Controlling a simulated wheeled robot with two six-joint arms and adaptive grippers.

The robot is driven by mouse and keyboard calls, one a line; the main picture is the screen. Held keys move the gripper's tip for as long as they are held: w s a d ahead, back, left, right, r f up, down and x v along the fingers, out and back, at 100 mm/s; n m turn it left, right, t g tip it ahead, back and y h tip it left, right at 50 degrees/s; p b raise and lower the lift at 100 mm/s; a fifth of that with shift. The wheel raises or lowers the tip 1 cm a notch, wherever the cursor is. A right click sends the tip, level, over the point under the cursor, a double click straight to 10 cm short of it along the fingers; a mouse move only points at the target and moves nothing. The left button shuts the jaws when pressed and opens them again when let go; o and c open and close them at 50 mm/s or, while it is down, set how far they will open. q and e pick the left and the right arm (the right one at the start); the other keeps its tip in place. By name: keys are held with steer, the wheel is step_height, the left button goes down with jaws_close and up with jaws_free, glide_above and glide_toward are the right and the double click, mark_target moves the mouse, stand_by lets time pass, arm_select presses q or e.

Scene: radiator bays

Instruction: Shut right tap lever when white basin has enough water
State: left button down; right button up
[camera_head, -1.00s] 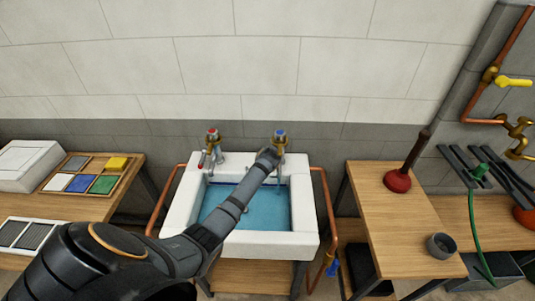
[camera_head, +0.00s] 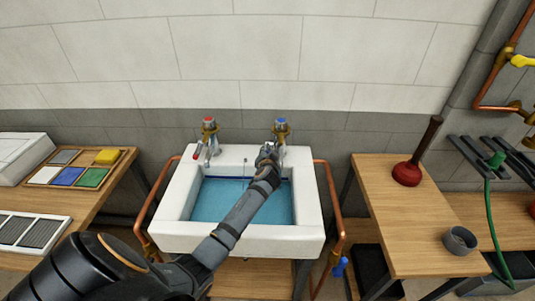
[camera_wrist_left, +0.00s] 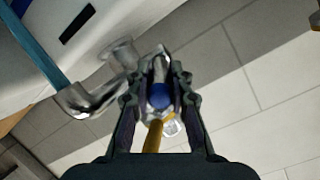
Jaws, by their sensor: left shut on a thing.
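The white basin (camera_head: 165,222) stands against the wall and holds a broad pool of blue water (camera_head: 225,202) below its rim. The left tap (camera_head: 208,138) has a red cap. The right tap (camera_head: 281,130) has a blue cap and a brass body. My left gripper (camera_head: 267,157) is at the front of the right tap. In the left wrist view, its fingers (camera_wrist_left: 159,72) are shut on the metal right tap lever (camera_wrist_left: 160,66), by the blue cap (camera_wrist_left: 158,97). The chrome spout (camera_wrist_left: 82,100) is left of the fingers. In the head view my gripper partly hides the spout. My right gripper is out of view.
Copper pipes (camera_head: 334,210) run down both basin sides. A right bench (camera_head: 400,228) bears a red plunger (camera_head: 407,173) and a grey cup (camera_head: 459,240). A left bench (camera_head: 101,196) bears a tray of coloured tiles (camera_head: 69,177). The wall is close behind the taps.

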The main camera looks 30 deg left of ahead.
arm_select(q)
steer(key=c, duration=1.2)
jaws_free()
steer(key=v, duration=1.2)
steer(key=shift+d+f, duration=0.1)
